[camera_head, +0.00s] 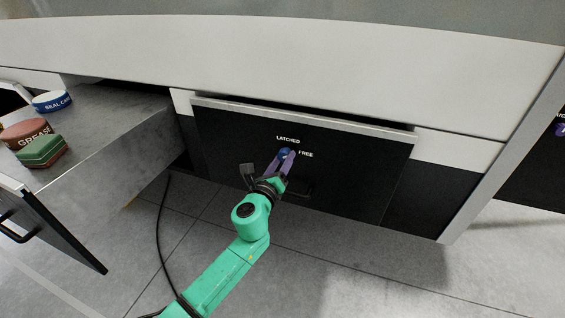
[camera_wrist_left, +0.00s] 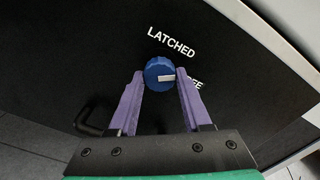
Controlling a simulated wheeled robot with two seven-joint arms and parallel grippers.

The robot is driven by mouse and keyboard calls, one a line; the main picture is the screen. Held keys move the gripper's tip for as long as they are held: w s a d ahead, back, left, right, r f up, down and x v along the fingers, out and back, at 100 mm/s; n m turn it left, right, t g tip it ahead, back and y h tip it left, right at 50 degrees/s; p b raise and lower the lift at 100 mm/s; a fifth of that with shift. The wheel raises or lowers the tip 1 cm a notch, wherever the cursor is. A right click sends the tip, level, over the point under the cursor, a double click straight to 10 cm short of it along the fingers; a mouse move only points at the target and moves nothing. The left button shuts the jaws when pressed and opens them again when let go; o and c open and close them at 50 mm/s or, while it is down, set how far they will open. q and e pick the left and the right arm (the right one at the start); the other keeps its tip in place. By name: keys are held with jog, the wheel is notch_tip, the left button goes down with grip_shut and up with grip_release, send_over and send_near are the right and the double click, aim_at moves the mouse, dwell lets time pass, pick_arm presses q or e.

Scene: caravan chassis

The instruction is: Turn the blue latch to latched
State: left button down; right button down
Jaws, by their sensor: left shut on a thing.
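The blue latch (camera_head: 284,153) is a round knob on the dark front panel (camera_head: 235,135), with the printed words LATCHED above it and FREE to its right. In the left wrist view the latch (camera_wrist_left: 154,70) shows a white mark pointing right, toward the word FREE (camera_wrist_left: 197,85), which a finger partly covers. My left gripper (camera_head: 286,156) has its purple fingers on either side of the knob, shut on it. They show in the left wrist view (camera_wrist_left: 161,78) too. My right gripper is not in view.
A dark handle (camera_head: 302,187) sits on the panel below the latch. At left an open drawer (camera_head: 120,130) holds a GREASE tin (camera_head: 25,131), a green block (camera_head: 42,151) and a SEAL tin (camera_head: 52,101). The grey floor in front of the panel is mostly clear.

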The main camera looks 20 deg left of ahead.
pick_arm(q)
jog(key=n+b, duration=0.1)
jog(key=n, duration=0.4)
jog(key=shift+n, duration=0.3)
jog(key=n, duration=0.5)
jog(key=shift+n, duration=0.4)
jog(key=shift+d, duration=0.1)
jog(key=shift+c, duration=1.7)
grip_release()
